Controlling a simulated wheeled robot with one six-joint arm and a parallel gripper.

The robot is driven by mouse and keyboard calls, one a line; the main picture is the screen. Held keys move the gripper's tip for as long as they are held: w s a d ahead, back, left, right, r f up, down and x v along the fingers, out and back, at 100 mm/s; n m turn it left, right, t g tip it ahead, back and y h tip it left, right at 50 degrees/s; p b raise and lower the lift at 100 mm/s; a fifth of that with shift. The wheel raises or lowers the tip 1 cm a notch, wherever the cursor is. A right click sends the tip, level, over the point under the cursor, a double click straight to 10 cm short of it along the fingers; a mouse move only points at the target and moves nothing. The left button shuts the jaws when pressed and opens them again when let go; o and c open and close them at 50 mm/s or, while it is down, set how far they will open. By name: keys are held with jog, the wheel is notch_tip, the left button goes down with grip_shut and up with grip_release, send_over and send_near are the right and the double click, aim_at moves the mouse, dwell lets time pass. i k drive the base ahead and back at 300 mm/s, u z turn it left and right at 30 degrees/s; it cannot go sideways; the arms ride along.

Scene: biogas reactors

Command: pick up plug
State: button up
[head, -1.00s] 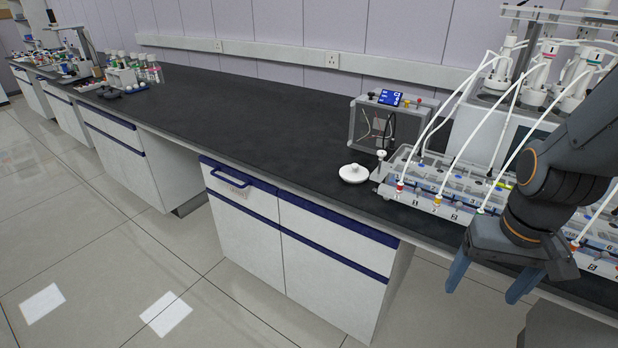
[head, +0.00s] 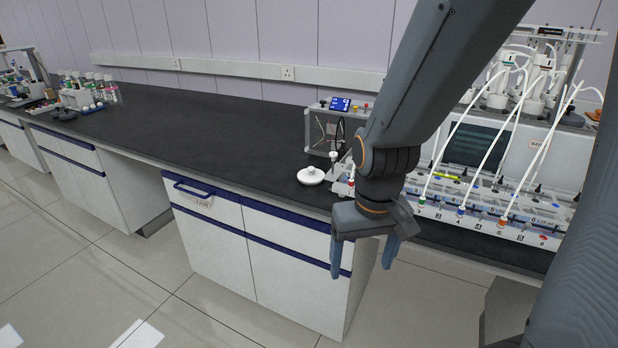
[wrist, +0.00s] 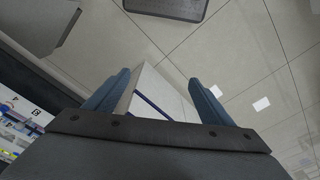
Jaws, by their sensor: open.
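A white round piece with a small knob on top (head: 311,175), which looks like the plug, lies on the black benchtop near its front edge, left of the reactor rack. My gripper (head: 364,262) hangs in front of the bench, pointing down, to the right of the white piece and nearer to me. Its two blue fingers are apart with nothing between them. In the wrist view the open gripper (wrist: 159,80) shows over the floor and a cabinet corner. The white piece is not seen in the wrist view.
The reactor rack (head: 480,205) with several tubes and coloured caps fills the right side.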

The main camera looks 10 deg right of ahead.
aim_at(310, 176)
jog(key=z, duration=0.4)
jog(key=i, duration=1)
jog(key=z, duration=0.2)
